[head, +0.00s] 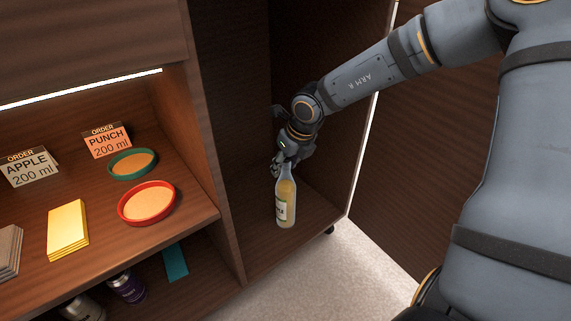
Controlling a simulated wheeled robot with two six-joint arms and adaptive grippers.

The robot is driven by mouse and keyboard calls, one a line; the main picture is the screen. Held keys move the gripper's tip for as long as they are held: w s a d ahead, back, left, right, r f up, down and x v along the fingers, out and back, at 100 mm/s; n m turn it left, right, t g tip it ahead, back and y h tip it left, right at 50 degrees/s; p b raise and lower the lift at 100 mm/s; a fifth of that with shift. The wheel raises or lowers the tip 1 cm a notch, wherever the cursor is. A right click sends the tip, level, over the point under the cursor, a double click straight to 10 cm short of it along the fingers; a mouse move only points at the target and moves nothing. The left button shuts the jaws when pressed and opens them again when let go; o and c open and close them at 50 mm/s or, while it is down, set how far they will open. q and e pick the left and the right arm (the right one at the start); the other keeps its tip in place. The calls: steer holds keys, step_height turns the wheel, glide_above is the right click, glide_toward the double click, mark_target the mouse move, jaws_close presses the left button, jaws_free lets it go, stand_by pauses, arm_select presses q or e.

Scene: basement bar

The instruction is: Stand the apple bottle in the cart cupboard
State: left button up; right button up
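The apple bottle (286,205), clear with pale yellow contents and a white label only partly visible, is upright inside the open cart cupboard (318,210). Its base appears at or just above the cupboard floor; I cannot tell which. My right gripper (284,164) reaches in from the upper right and points down, with its fingers closed around the bottle's neck. The fingers partly hide the neck and top. My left gripper is not in view.
Left of the cupboard's dividing wall, a shelf holds an apple order card (30,170), a punch order card (106,141), a green-rimmed coaster (133,164), a red-rimmed coaster (147,203) and a yellow stack (68,231). Bottles (127,287) lie below. Cupboard floor beside the bottle is clear.

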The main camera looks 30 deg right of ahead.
steer(key=shift+r, duration=0.3)
steer(key=p+v, duration=0.4)
steer(key=v, duration=0.7)
steer(key=shift+s+r, duration=0.2)
steer(key=shift+r, duration=0.05)
